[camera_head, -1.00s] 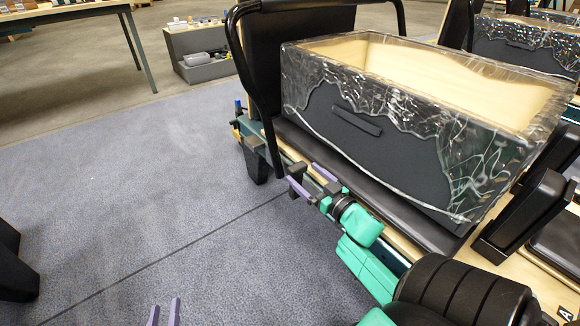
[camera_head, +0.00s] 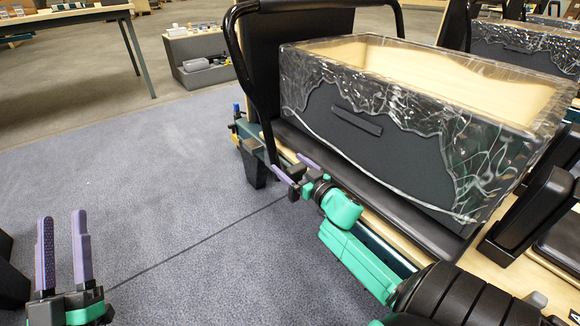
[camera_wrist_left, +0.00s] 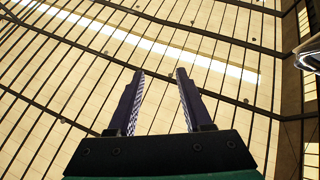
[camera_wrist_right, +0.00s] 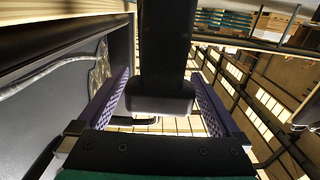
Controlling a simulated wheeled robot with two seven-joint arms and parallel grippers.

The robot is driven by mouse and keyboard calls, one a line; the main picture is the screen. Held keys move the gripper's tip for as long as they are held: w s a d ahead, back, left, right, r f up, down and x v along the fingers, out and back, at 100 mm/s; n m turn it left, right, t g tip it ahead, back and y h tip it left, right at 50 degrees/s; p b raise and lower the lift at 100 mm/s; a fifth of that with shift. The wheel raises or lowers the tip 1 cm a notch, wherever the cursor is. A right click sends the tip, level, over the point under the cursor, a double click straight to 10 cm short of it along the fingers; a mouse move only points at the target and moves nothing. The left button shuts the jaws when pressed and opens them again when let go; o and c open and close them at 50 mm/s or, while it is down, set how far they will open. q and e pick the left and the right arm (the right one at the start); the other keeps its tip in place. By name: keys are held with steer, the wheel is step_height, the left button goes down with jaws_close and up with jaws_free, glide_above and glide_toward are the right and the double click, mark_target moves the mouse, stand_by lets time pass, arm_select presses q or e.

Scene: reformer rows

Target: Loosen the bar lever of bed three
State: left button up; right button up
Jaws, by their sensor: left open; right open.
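A black lever (camera_head: 298,172) sits on the near side rail of the bed, beside the foot of the curved black bar (camera_head: 258,90). My right gripper (camera_head: 289,164) is open at the lever. In the right wrist view the black lever (camera_wrist_right: 166,60) lies between the open purple fingers (camera_wrist_right: 160,78), with a gap visible on each side. Whether a finger touches it cannot be told. My left gripper (camera_head: 62,218) is open and empty above the carpet at the lower left; the left wrist view shows its fingers (camera_wrist_left: 160,74) with nothing between them.
A black shoulder block (camera_head: 535,210) is at the right. A grey bin unit (camera_head: 197,58) and a table (camera_head: 70,16) stand behind. The carpet (camera_head: 150,170) on the left is clear.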

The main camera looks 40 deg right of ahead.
steer(key=shift+w, duration=0.3)
jaws_close()
arm_select(q)
steer(key=shift+s+a+r+t+h, duration=0.1)
steer(key=shift+r+t+h, duration=0.05)
steer(key=shift+r, duration=0.4)
steer(key=shift+s+a+r+t+h, duration=0.1)
steer(key=shift+r+t+h, duration=0.05)
steer(key=shift+r, duration=0.4)
steer(key=shift+s, duration=0.1)
